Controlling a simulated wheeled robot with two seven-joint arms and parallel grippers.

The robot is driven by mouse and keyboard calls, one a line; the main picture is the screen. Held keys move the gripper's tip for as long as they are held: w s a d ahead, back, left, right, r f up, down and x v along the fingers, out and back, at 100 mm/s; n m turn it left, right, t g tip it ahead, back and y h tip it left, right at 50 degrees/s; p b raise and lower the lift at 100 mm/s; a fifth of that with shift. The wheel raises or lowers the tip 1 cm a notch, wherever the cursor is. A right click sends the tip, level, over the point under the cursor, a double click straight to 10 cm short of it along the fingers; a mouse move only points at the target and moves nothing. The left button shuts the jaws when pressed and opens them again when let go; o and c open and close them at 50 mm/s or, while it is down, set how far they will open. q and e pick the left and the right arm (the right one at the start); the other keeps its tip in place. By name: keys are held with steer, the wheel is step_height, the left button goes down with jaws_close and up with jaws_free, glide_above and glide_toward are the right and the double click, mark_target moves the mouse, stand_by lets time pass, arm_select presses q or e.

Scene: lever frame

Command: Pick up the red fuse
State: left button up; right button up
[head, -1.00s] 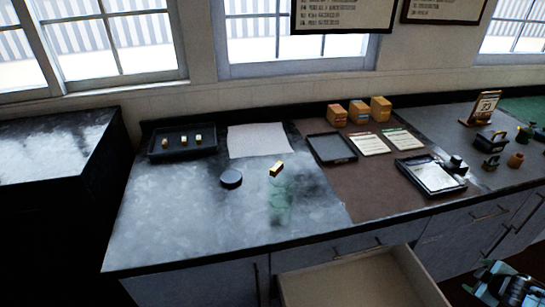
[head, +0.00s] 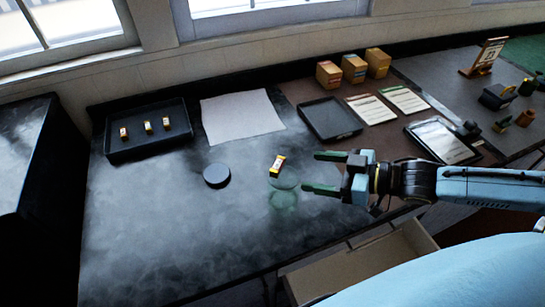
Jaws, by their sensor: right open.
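A small gold fuse (head: 278,166) with a pale label lies alone on the grey counter, on the near side of a white sheet. Three similar small fuses stand in a black tray (head: 120,151) at the left: a left one (head: 124,134), a middle one (head: 148,127) and a right one (head: 166,123). I cannot make out a clearly red fuse at this size. My right gripper (head: 312,172) is open and empty, with its fingers pointing left, a short way right of the lone fuse. My left gripper is not in view.
A dark round disc (head: 217,175) sits left of the lone fuse. The white sheet (head: 242,116) lies behind. An open drawer (head: 362,265) juts out below. The counter's left front is clear.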

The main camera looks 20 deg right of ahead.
mark_target(282, 167)
steer(key=shift+b+x, duration=0.65)
steer(key=shift+x, duration=2.35)
steer(key=shift+w+a+f, duration=0.1)
steer(key=shift+w+a, duration=0.05)
steer(key=shift+w, duration=0.2)
steer(key=shift+w+a+f, duration=0.15)
steer(key=shift+w+a, duration=0.3)
steer(key=shift+w, duration=0.05)
steer(key=shift+f+x, duration=0.15)
steer(key=shift+x, duration=1)
steer(key=shift+f+x, duration=0.1)
steer(key=shift+x, duration=1)
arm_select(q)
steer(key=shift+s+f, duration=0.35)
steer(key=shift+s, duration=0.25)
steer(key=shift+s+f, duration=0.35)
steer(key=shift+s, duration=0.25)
